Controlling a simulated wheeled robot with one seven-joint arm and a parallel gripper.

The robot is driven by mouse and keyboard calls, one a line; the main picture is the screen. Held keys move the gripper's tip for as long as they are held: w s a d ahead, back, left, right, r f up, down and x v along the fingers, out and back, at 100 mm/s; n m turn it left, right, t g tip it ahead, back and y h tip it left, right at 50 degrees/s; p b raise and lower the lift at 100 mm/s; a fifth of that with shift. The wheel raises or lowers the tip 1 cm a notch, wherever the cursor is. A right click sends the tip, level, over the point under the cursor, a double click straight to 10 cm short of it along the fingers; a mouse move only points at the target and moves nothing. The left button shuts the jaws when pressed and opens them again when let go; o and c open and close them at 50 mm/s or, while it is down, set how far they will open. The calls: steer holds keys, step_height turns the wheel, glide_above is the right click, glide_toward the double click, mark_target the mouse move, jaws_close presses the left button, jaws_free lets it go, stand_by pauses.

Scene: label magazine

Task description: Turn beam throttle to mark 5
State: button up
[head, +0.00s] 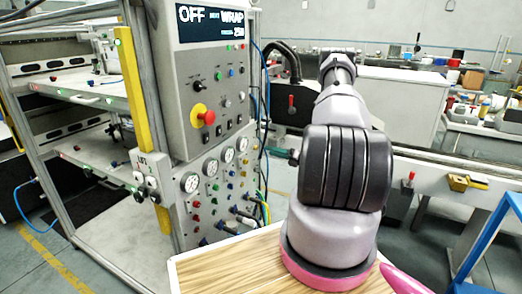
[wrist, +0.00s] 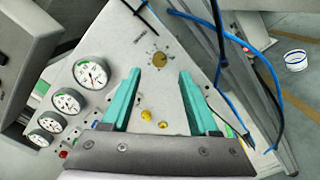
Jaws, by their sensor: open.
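In the wrist view, my gripper (wrist: 159,73) is open, with two teal fingers spread apart and nothing between them. A round brownish-yellow part (wrist: 159,58) sits on the grey panel face (wrist: 190,42), just beyond the gap between the fingertips. Small dark lettering lies up and left of it, too small to read. I cannot tell whether this part is the beam throttle, and no mark 5 is readable. Two yellow knobs (wrist: 147,115) show lower down between the fingers. In the head view my arm hides my gripper.
Several white gauges (wrist: 90,73) line the panel's left side in the wrist view. Blue cables (wrist: 228,35) hang at the right. In the head view, a grey control cabinet (head: 180,80) carries a red emergency button (head: 208,117). A wooden top (head: 225,268) lies at the front.

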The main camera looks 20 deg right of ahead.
mark_target(257, 148)
steer(key=x, duration=0.6)
jaws_close()
